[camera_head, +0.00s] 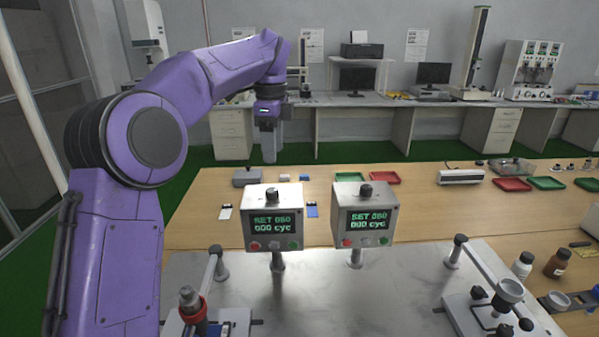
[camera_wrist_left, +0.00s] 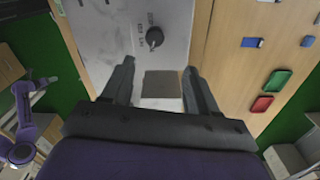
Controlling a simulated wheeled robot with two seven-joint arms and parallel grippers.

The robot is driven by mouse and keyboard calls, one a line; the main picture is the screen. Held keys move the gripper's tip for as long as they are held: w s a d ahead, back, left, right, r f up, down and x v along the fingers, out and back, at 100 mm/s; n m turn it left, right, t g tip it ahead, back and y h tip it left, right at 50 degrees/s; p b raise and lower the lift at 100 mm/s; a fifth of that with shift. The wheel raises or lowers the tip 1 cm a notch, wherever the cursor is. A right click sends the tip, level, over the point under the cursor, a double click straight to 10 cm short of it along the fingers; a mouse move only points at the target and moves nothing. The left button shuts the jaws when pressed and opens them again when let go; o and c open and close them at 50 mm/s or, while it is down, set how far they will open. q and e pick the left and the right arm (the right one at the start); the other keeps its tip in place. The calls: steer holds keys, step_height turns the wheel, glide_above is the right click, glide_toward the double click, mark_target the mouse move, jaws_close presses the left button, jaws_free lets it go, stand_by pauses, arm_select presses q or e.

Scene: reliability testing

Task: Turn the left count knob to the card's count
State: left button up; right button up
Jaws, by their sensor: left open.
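The left counter box (camera_head: 252,216) stands on a post, with a black knob (camera_head: 271,196) on its top. Its green display seems to read SET 050 over 000 cyc. My left gripper (camera_head: 268,158) points down above and behind this box in the head view. In the left wrist view, my left gripper (camera_wrist_left: 158,80) has its fingers spread with nothing held. A dark knob (camera_wrist_left: 154,38) with printed marks around it lies beyond the fingertips, apart from them. A white card (camera_head: 226,212) lies left of the box; its writing is too small to read. My right gripper is not in view.
A second counter box (camera_head: 382,204) with its own knob (camera_head: 366,191) stands to the right. A lever fixture (camera_head: 488,310) and bottles (camera_head: 522,265) are at the front right. Red trays (camera_head: 512,184) and green trays (camera_head: 547,183) lie on the wooden table behind.

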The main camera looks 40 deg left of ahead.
arm_select(q)
steer(key=shift+a+f, duration=0.15)
steer(key=shift+f, duration=0.75)
glide_above(274, 188)
steer(key=s, duration=0.2)
steer(key=f, duration=0.4)
steer(key=shift+s+f, duration=0.15)
steer(key=shift+s, duration=0.05)
steer(key=w+f, duration=0.1)
steer(key=f, duration=0.1)
steer(key=w+f, duration=0.1)
steer(key=f, duration=0.1)
steer(key=shift+w+f, duration=0.15)
steer(key=shift+w, duration=0.05)
steer(key=shift+s+r, duration=0.25)
steer(key=shift+s, duration=0.4)
steer(key=c, duration=1)
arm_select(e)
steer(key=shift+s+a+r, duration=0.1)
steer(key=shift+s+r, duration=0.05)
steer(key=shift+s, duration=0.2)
